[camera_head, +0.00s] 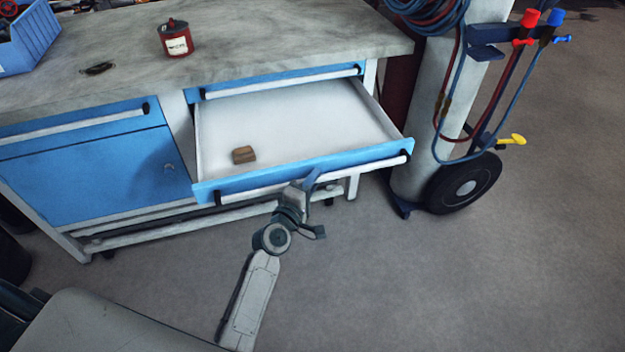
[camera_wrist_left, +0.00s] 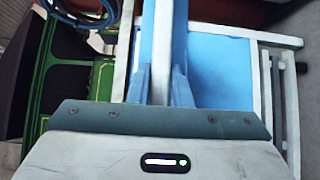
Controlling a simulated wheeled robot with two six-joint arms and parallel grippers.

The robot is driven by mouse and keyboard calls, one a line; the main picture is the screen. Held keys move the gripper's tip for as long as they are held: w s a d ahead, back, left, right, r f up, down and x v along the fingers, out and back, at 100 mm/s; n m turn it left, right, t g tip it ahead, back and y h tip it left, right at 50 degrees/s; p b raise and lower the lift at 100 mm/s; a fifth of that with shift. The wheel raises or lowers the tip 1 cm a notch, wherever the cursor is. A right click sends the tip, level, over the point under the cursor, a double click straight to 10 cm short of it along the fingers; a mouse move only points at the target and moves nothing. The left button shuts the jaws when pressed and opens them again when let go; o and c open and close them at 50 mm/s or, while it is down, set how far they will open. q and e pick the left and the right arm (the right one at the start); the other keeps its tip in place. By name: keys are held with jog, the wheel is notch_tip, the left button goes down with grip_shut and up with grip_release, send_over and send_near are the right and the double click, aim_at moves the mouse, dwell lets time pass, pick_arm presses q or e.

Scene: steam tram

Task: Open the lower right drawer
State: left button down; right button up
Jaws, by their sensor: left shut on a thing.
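The lower right drawer (camera_head: 330,120) of the workbench is pulled well out, and its pale inside shows in the head view. Its blue front carries a long white bar handle (camera_head: 370,167) with black ends. My left gripper (camera_head: 307,183) is at the middle of this handle, shut on it. In the left wrist view the white bar (camera_wrist_left: 163,45) runs between the two blue-looking fingers. A small brown block (camera_head: 244,155) lies inside the drawer near its front left. My right gripper is in neither view.
Above it is a shut drawer with a white handle (camera_head: 280,82). A red can (camera_head: 176,38) and blue bin (camera_head: 30,38) stand on the worktop (camera_head: 260,35). A gas cylinder trolley with a black wheel (camera_head: 463,184) stands close right. The floor at right is clear.

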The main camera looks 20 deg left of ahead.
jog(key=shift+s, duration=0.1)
pick_arm(q)
jog(key=c, duration=1.3)
grip_release()
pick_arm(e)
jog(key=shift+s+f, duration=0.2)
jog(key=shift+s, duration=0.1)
pick_arm(q)
jog(key=s, duration=0.3)
jog(key=s+a+b, duration=0.1)
jog(key=s, duration=0.3)
jog(key=s+a, duration=0.1)
jog(key=s, duration=0.2)
jog(key=shift+s, duration=0.35)
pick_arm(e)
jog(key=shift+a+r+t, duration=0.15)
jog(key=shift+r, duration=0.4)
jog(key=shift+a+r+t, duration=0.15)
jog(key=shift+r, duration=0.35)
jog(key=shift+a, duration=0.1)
